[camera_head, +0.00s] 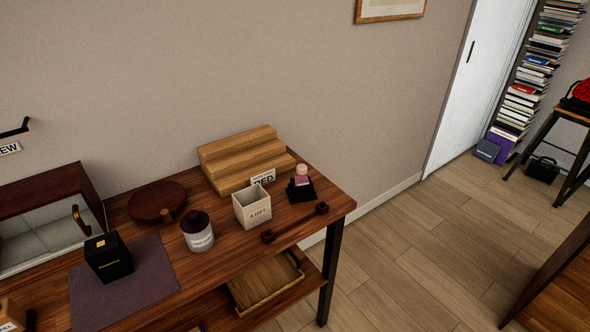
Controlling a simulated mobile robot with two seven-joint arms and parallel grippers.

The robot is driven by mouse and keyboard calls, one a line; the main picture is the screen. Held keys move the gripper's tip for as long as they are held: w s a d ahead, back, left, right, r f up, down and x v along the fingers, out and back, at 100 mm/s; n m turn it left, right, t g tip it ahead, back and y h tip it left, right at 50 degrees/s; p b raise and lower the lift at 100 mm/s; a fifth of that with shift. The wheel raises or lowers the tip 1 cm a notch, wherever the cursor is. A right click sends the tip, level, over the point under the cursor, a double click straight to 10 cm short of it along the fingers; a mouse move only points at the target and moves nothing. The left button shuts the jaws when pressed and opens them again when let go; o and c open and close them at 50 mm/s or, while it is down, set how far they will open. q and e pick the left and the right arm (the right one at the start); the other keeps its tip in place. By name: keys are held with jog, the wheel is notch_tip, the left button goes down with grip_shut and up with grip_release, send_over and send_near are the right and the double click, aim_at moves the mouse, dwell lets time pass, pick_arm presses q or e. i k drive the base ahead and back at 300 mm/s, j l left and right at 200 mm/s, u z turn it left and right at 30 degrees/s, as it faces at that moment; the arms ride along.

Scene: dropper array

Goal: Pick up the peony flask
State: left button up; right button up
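A small pink bottle (301,178) with a pale cap stands in or on a dark holder (301,193) near the right end of the wooden table. It may be the peony flask, but no name can be read on it. A white jar (199,237) with a dark domed lid stands left of the middle, its label too small to read. A black box (108,261) with gold print stands on a purple mat (143,272). Neither of my grippers shows in the head view.
The table (225,266) also bears a cream square cup (251,211), a stepped wooden stand (240,158) with a sign, a round dark board (157,202) and a dark bar (293,222). A wooden tray (266,284) lies on the lower shelf.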

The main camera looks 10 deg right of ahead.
aim_at(301, 176)
jog(key=l+z, duration=0.85)
jog(key=k, duration=0.05)
